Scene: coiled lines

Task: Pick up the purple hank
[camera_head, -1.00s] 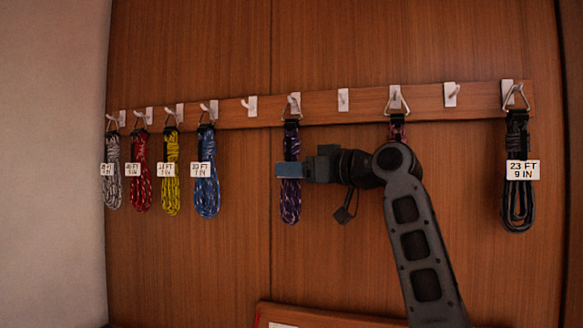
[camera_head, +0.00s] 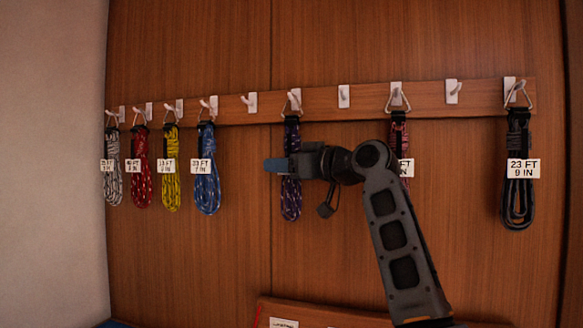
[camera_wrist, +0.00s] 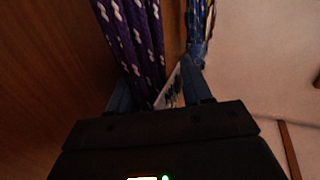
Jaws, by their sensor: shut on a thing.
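The purple hank (camera_head: 291,200) with white flecks hangs upright by a metal ring from a hook on the wooden rail. My gripper (camera_head: 282,166) is at its upper middle, reaching in from the right, and covers part of it. In the wrist view the purple hank (camera_wrist: 130,40) runs down between my blue fingers (camera_wrist: 160,92), which are shut on it. A white tag (camera_wrist: 173,88) shows beside the strands there, its writing not readable.
White (camera_head: 111,185), red (camera_head: 138,188), yellow (camera_head: 171,190) and blue (camera_head: 207,190) hanks hang at left. A dark red hank (camera_head: 397,135) and a black one (camera_head: 518,205) hang at right. Several hooks are bare. A reddish board (camera_head: 330,313) lies low in front.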

